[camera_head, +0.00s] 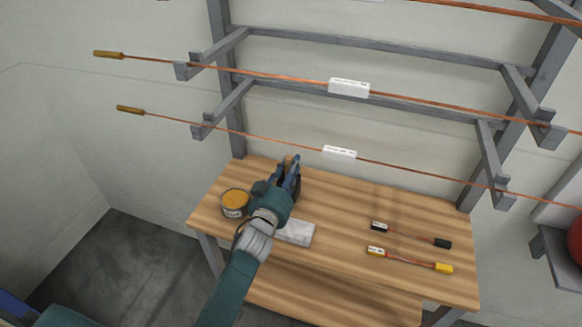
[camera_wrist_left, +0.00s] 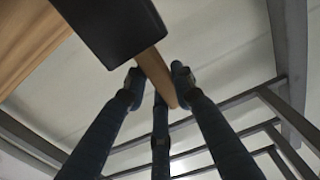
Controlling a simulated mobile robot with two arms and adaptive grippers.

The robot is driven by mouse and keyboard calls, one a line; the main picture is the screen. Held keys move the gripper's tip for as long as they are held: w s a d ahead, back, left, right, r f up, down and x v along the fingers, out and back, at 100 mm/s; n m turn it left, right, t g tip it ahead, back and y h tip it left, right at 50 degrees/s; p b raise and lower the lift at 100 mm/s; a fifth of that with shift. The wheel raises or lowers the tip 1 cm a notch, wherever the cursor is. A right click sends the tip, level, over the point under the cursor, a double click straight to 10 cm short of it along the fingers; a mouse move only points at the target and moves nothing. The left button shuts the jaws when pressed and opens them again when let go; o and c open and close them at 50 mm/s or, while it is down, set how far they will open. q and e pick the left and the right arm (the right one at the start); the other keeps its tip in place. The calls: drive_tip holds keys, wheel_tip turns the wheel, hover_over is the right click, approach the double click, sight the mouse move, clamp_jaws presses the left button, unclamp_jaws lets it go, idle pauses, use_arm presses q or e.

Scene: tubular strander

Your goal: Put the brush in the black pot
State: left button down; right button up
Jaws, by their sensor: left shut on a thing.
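My left gripper (camera_head: 291,170) is above the back left of the wooden table. In the left wrist view its fingers (camera_wrist_left: 158,85) close around a tan wooden handle (camera_wrist_left: 158,78), which looks like the brush's handle. The handle runs up to a dark block-like shape (camera_wrist_left: 105,25); I cannot tell whether this is the black pot or part of the brush. In the head view a dark rounded thing (camera_head: 297,188) shows just right of the gripper, mostly hidden by it; it may be the black pot. Bristles are not visible. My right gripper is not in view.
A tin with an orange top (camera_head: 235,203) stands left of my left wrist. A pale grey block (camera_head: 296,233) lies right of it. Black-ended (camera_head: 411,235) and yellow-ended (camera_head: 410,260) tools lie on the right of the table (camera_head: 340,215). Racks with copper rods (camera_head: 260,139) rise behind.

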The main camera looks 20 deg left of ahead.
use_arm(q)
drive_tip(key=shift+f, duration=0.15)
drive_tip(key=c, duration=1.4)
unclamp_jaws()
drive_tip(key=shift+c, duration=0.2)
drive_tip(key=shift+r, duration=0.3)
drive_tip(key=s+b, duration=0.1)
drive_tip(key=s, duration=1.1)
drive_tip(key=shift+a+b, duration=0.15)
drive_tip(key=shift+b, duration=0.25)
drive_tip(key=shift+f, duration=0.15)
